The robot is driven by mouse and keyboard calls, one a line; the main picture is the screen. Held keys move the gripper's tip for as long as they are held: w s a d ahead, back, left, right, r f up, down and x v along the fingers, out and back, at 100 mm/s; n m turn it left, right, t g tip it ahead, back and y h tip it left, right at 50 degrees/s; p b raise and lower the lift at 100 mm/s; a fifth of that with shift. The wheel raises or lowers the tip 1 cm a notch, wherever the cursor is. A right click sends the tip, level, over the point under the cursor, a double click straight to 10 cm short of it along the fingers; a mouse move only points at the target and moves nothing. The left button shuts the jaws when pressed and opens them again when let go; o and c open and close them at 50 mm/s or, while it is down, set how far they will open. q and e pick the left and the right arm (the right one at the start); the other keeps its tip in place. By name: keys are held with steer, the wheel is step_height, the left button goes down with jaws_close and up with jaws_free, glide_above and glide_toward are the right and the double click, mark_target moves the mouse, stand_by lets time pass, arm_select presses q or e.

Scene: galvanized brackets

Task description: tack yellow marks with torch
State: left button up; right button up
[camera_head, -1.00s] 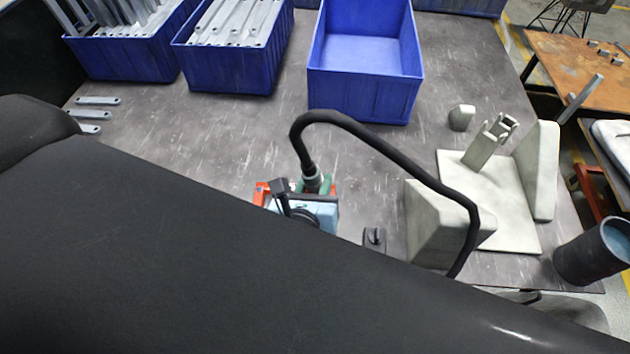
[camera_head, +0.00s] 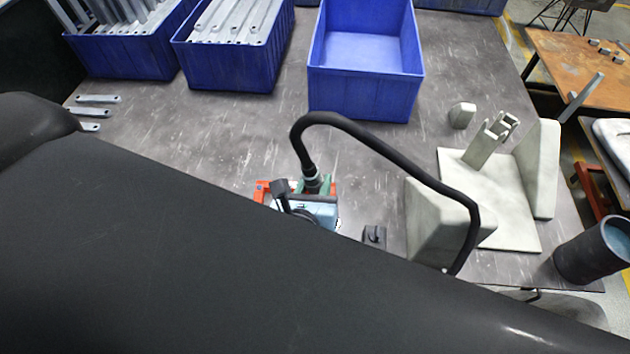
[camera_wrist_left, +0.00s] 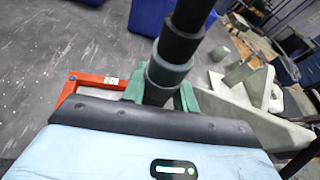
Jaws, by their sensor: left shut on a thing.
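My left gripper (camera_head: 316,186) is low over the table's middle, shut on the torch, whose grey-green collar and black hose (camera_head: 385,148) rise from between the fingers. The left wrist view shows the torch's dark, stepped rear end (camera_wrist_left: 168,68) upright between the green fingers of my left gripper (camera_wrist_left: 160,92). The torch's tip is hidden below the gripper body. A pale jig (camera_head: 500,235) with upright blocks stands to the right, with a short upright bracket piece (camera_head: 488,142) on it. I make out no yellow marks. My right gripper is not in view.
A red-orange frame (camera_wrist_left: 70,88) sits by the gripper. Blue bins (camera_head: 365,95) line the back, two holding grey brackets. Flat brackets (camera_head: 98,100) lie at left. A dark cylinder (camera_head: 590,252) stands at the right corner.

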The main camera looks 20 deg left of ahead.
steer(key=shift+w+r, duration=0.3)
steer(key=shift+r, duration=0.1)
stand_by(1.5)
arm_select(q)
steer(key=shift+s+f+p, duration=0.1)
steer(key=shift+f+p, duration=0.1)
steer(key=shift+p, duration=0.25)
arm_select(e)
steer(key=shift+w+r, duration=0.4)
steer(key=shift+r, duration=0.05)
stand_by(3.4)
arm_select(q)
steer(key=shift+r, duration=0.15)
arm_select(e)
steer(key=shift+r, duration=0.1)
